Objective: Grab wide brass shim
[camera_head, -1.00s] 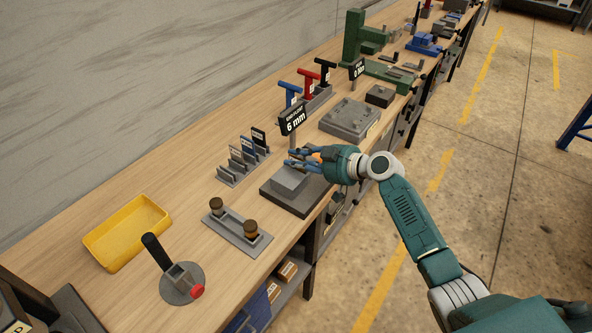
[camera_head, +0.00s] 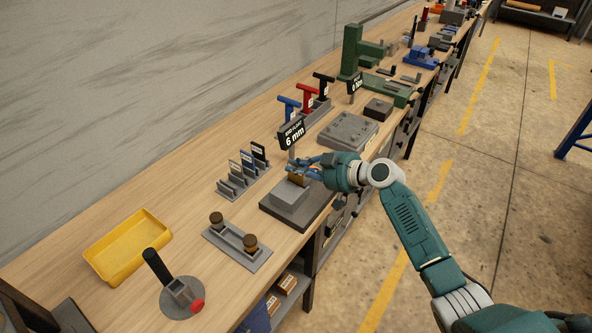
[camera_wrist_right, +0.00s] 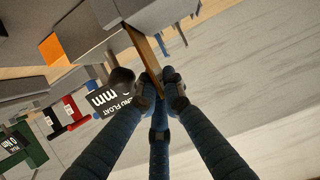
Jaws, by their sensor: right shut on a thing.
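The wide brass shim is a thin gold-brown plate (camera_head: 297,179), seen at the grey block (camera_head: 290,200) on a dark base below the "END FLOAT 6 mm" sign (camera_head: 291,136). My right gripper (camera_head: 304,170) is above the block with its blue fingers shut on the shim's upper end. In the right wrist view the shim (camera_wrist_right: 146,57) runs as a narrow strip from the grey block to the fingertips (camera_wrist_right: 160,88). The fingers hide part of it, and I cannot tell how its lower end sits in the block. My left gripper is not in view.
A rack of upright plates (camera_head: 243,172) stands left of the block. A grey fixture with two brown knobs (camera_head: 237,243), a yellow tray (camera_head: 128,246) and a lever (camera_head: 178,285) are nearer. A grey plate (camera_head: 347,130) lies behind. Bare wood lies along the wall.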

